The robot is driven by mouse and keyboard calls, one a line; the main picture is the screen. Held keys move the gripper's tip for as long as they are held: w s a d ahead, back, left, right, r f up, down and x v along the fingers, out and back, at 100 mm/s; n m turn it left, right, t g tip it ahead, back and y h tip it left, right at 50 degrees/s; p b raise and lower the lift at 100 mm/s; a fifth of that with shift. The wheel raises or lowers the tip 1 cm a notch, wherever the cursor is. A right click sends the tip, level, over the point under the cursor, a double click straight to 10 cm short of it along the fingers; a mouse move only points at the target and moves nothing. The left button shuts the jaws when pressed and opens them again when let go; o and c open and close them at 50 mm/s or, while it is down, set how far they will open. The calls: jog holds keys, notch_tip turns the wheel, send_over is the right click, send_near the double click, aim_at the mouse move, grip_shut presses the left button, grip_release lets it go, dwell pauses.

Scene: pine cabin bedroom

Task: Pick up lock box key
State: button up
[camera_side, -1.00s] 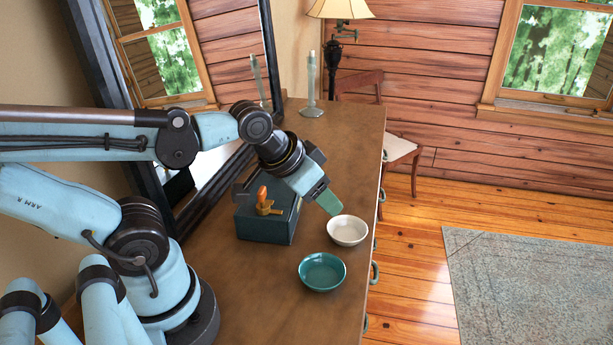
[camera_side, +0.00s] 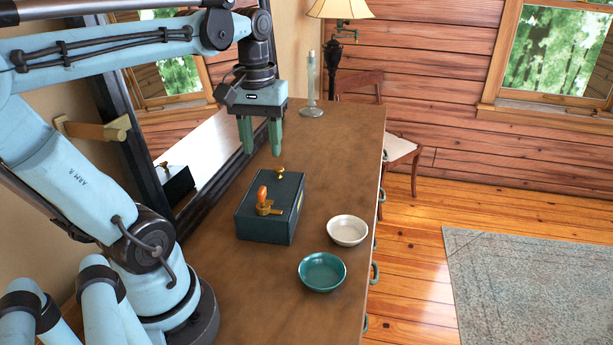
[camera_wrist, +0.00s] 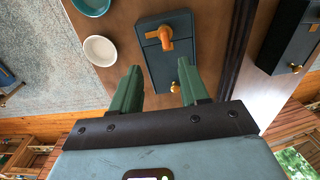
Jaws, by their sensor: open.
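The lock box key (camera_side: 262,194) has an orange handle and stands in a brass fitting on top of the dark teal lock box (camera_side: 255,227). In the wrist view the key (camera_wrist: 158,38) lies on the box (camera_wrist: 180,22), beyond my fingertips. My gripper (camera_side: 261,152) points down with its two green fingers apart and nothing between them. It hangs above the far end of the box, clear of the key. A brass knob (camera_side: 279,173) at the box's far end shows in the wrist view between the fingers.
A white bowl (camera_side: 347,231) and a teal bowl (camera_side: 322,273) stand right of the box on the wooden dresser (camera_side: 290,315). A mirror (camera_side: 215,150) leans along the left and reflects the box. A glass candlestick (camera_side: 311,85) stands at the far end.

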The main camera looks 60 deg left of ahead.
aim_at(261, 189)
jog(key=f, duration=0.6)
jog(key=shift+s+a+f, duration=0.15)
jog(key=shift+a+f, duration=0.05)
jog(key=shift+f, duration=0.05)
jog(key=shift+s+a+f, duration=0.15)
jog(key=shift+f, duration=2.5)
grip_shut()
